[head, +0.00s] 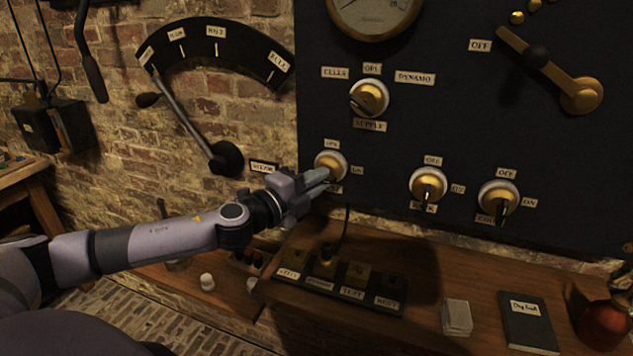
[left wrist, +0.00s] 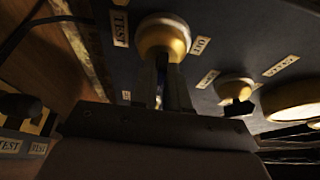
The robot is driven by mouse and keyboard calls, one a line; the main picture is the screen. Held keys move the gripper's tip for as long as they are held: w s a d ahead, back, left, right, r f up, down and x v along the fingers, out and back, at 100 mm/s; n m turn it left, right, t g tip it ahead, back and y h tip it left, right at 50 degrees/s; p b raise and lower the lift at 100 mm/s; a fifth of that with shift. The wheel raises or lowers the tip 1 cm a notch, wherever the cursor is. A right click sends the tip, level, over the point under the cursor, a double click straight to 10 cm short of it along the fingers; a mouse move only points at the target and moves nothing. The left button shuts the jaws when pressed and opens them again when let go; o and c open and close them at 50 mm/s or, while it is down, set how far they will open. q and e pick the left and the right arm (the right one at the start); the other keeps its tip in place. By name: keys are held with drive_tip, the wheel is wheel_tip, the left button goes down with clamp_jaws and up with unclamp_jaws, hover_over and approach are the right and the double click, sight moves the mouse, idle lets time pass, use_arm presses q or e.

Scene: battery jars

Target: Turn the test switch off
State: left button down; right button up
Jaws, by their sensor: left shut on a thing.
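The test switch (head: 329,161) is a round brass knob on a pale collar, low at the left of the dark panel in the head view. A label above it reads OFF and one to its right reads ON. My left gripper (head: 318,178) reaches it from the left and is shut on its handle. In the left wrist view the test switch (left wrist: 164,38) sits at the tips of my left gripper (left wrist: 164,82), beside a TEST label (left wrist: 120,24). My right gripper is not in view.
The supply knob (head: 369,97) is above right, two similar knobs (head: 429,184) (head: 499,198) are to the right, and a brass lever (head: 550,68) is higher. A wall lever (head: 185,118) stands left. The shelf (head: 400,285) below carries labelled sockets, a notebook (head: 528,322) and a red vessel (head: 604,322).

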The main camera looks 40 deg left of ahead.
use_arm(q)
drive_tip(key=n+t+y+b, duration=0.1)
drive_tip(key=n+y+b, duration=0.1)
drive_tip(key=n+b, duration=0.2)
drive_tip(key=n+t+y+b, duration=0.1)
drive_tip(key=n+y+b, duration=0.2)
drive_tip(key=n, duration=0.7)
drive_tip(key=n+t+y+b, duration=0.2)
drive_tip(key=n+b, duration=0.3)
drive_tip(key=n, duration=0.3)
drive_tip(key=shift+d+f+y+b, duration=0.3)
drive_tip(key=shift+f+y+b, duration=0.05)
drive_tip(key=shift+y+b, duration=0.05)
drive_tip(key=shift+n, duration=0.3)
drive_tip(key=c, duration=1.2)
unclamp_jaws()
